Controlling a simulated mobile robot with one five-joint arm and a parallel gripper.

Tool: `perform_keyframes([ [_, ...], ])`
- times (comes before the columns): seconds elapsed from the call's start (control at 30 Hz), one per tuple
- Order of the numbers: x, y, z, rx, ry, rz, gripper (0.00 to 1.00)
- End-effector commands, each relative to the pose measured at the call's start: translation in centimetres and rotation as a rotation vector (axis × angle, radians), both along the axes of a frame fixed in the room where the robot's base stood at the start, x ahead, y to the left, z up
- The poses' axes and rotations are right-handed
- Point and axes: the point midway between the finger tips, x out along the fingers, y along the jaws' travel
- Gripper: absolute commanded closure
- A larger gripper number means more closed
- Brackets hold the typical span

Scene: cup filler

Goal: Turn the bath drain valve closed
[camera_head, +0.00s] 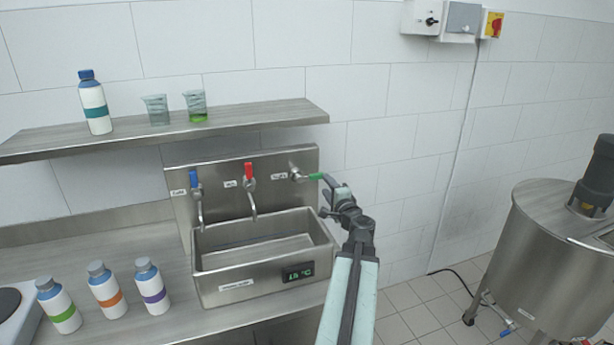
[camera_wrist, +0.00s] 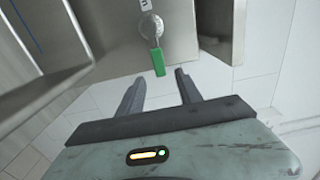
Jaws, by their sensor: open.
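The drain valve (camera_head: 297,174) sits on the right of the steel back panel above the bath. Its green handle (camera_head: 317,177) points sideways to the right in the head view. The valve also shows in the wrist view (camera_wrist: 152,27), with its green handle (camera_wrist: 158,63) reaching toward my fingertips. My gripper (camera_head: 330,197) is just right of the handle. In the wrist view my gripper (camera_wrist: 160,76) is open, with a finger on each side of the handle's line; whether either touches it is not clear. The steel bath (camera_head: 262,243) has a display on its front.
A blue-handled tap (camera_head: 195,181) and a red-handled tap (camera_head: 249,172) stand left of the valve. A shelf (camera_head: 262,112) with a bottle and two beakers hangs above. Several bottles stand front left. A steel drum (camera_head: 545,250) is at right. Tiled wall right of the bath is clear.

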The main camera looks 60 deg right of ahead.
Motion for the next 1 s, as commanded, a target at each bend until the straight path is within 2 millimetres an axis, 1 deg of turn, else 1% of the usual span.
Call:
perform_keyframes([
  [0.17, 2.0, -0.6, 0.0, 0.0, 0.0, 0.012, 0.58],
  [0.4, 5.9, -3.0, 0.0, 0.0, 0.0, 0.019, 0.58],
  [0.5, 7.2, -3.7, 0.0, 0.0, 0.0, 0.02, 0.58],
  [0.6, 7.5, -3.9, 0.0, 0.0, 0.0, 0.019, 0.58],
  [0.77, 7.5, -3.8, 0.0, 0.0, 0.0, 0.02, 0.58],
  [0.8, 7.5, -3.8, 0.0, 0.0, 0.0, 0.02, 0.64],
  [0.87, 7.5, -3.8, 0.0, 0.0, 0.0, 0.02, 0.8],
  [0.9, 7.5, -3.8, 0.0, 0.0, 0.0, 0.02, 0.92],
  [0.93, 7.5, -3.8, 0.0, 0.0, 0.0, 0.02, 1.0],
  [1.0, 7.6, -3.8, 0.0, 0.0, 0.0, 0.021, 1.0],
])
